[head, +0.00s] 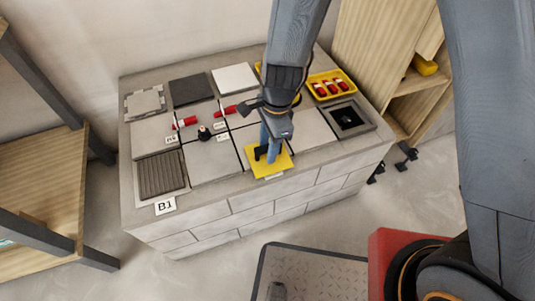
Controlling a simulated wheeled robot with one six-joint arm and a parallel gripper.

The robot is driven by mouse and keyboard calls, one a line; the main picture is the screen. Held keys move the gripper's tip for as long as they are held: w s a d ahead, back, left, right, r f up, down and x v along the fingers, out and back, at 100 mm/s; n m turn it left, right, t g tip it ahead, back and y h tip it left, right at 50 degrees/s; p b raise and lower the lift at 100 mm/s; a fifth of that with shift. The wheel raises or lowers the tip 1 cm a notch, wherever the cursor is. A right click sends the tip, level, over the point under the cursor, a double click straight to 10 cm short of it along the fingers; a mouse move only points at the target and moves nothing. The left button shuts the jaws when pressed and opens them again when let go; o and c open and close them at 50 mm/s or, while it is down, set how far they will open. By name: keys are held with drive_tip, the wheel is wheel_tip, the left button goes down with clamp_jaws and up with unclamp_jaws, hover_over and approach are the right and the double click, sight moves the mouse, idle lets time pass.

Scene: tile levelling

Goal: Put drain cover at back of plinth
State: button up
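A grey slatted square (161,175), which looks like the drain cover, lies at the front left of the grey plinth (225,205), behind the label B1. My gripper (267,153) points down at the plinth's front edge, right of the middle, over a yellow square plate (268,165). Blue and black parts show below its wrist, against the plate. I cannot tell whether they are its fingers or something held, or whether it touches the plate. My arm hides part of the plinth's back. The gripper is well to the right of the slatted square.
Grey tiles, a dark tile (191,89) and a white tile (234,78) lie on the plinth. Red pieces (184,123) and a black knob (204,133) stand among them. A yellow tray (331,86) and a dark framed recess (349,118) are at right. Wooden shelving (385,50) stands behind.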

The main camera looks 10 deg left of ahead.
clamp_jaws()
